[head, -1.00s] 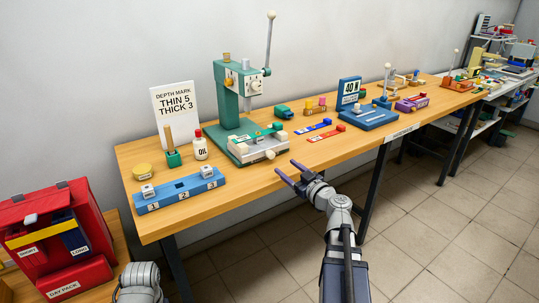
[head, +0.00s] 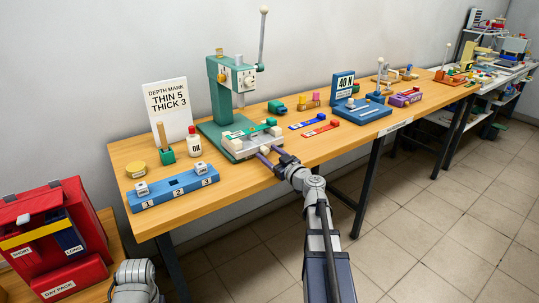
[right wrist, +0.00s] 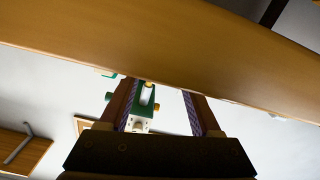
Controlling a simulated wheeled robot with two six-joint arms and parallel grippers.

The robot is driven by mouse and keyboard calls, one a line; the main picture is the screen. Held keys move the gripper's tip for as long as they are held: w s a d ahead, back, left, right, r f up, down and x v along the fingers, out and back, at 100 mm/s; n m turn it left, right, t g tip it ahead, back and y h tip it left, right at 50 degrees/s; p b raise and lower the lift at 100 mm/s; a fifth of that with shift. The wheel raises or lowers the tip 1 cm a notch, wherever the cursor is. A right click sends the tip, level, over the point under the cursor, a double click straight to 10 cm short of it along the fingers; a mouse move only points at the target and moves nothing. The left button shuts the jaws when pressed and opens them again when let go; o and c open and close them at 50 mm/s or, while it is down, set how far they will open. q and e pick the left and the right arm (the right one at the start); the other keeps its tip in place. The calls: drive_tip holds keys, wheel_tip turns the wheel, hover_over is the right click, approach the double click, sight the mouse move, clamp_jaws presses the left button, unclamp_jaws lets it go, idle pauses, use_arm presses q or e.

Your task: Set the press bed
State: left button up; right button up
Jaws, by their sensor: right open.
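The green press (head: 220,100) stands on the wooden table, its lever (head: 262,38) upright with a pale knob. At its foot is a pale grey bed block (head: 238,149) with a green bar (head: 246,130) across it. A white card (head: 166,106) behind reads "DEPTH MARK THIN 5 THICK 3". My right gripper (head: 268,153) is open at the bed's front right side, by a pale knob; I cannot tell whether it touches. In the right wrist view, its fingers (right wrist: 160,90) spread with green and white parts visible between them.
A blue tray (head: 172,192) marked 1, 2, 3 holds two small blocks, with an oil bottle (head: 194,143) behind. Blue and red strips (head: 321,128) lie right of the press. A blue "40 N" device (head: 361,110) stands further right. A red pack (head: 53,237) sits lower left.

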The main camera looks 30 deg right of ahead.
clamp_jaws()
idle(0.5)
idle(0.9)
